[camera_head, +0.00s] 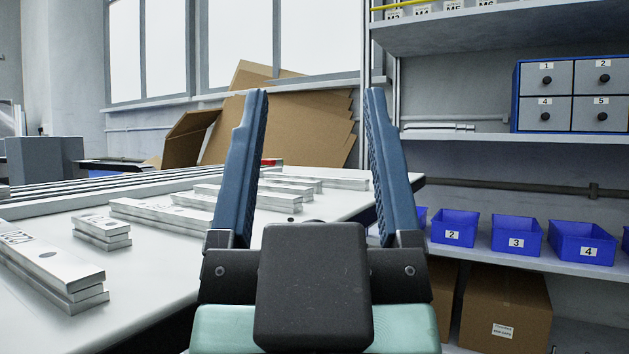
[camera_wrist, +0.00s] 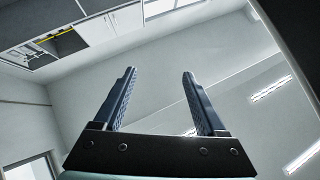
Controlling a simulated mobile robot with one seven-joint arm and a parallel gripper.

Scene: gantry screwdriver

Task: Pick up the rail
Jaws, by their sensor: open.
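Several flat metal rails lie on the white table in the head view. A large stacked pair of rails (camera_head: 50,268) is at the near left, with a short stacked pair (camera_head: 101,233) beyond it. A longer rail (camera_head: 160,214) and several more lie farther back. I cannot tell which one is the task's rail. My gripper (camera_head: 316,95) is raised in front of the camera, its two blue fingers wide apart with nothing between them. In the wrist view the gripper (camera_wrist: 159,75) is also open and empty, facing the upper wall and ceiling; no rail shows there.
The white table (camera_head: 165,275) has bare surface near its front edge. Shelves on the right hold blue bins (camera_head: 516,236) and a drawer unit (camera_head: 571,95). A cardboard box (camera_head: 505,300) stands below. Large cardboard sheets (camera_head: 290,130) lean behind the table.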

